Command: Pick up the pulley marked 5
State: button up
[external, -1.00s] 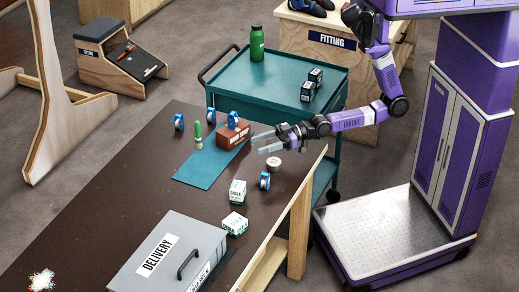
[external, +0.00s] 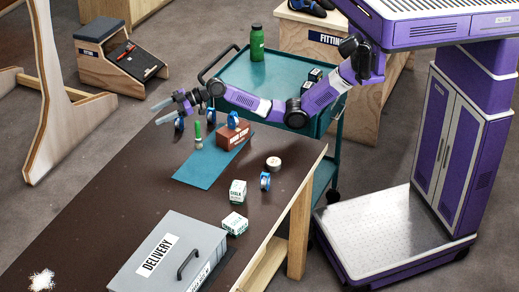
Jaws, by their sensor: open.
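Several blue pulleys show in the external view, and I cannot read a number on any of them. One pulley (external: 179,124) stands at the far left end of the table, just below my gripper in the picture. A second pulley (external: 232,120) is on the brown block (external: 232,135). A third pulley (external: 265,181) stands near the table's right edge. My gripper (external: 165,112) is open and empty, at the far edge of the table, apart from the first pulley as far as I can tell.
The dark table (external: 115,175) holds a teal mat (external: 200,172), a green-handled brush (external: 198,138), a tape roll (external: 273,163), two chalk boxes (external: 237,192) and a grey DELIVERY box (external: 165,258). A teal cart (external: 235,75) with a green bottle (external: 257,43) stands behind. The table's left side is mostly clear.

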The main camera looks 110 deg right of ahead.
jog(key=d+f+n+g+y+b, duration=0.2)
jog(key=d+f+b, duration=0.2)
jog(key=d, duration=0.3)
jog(key=n+g+y+b, duration=0.4)
jog(key=n+y+b, duration=0.1)
jog(key=y+b, duration=0.25)
send_near(181, 121)
jog(key=x, duration=0.4)
jog(key=b+x, duration=0.1)
jog(key=x, duration=0.6)
jog(key=shift+w+f+b, duration=0.15)
jog(key=shift+f+b, duration=0.05)
jog(key=shift+b, duration=0.15)
grip_shut()
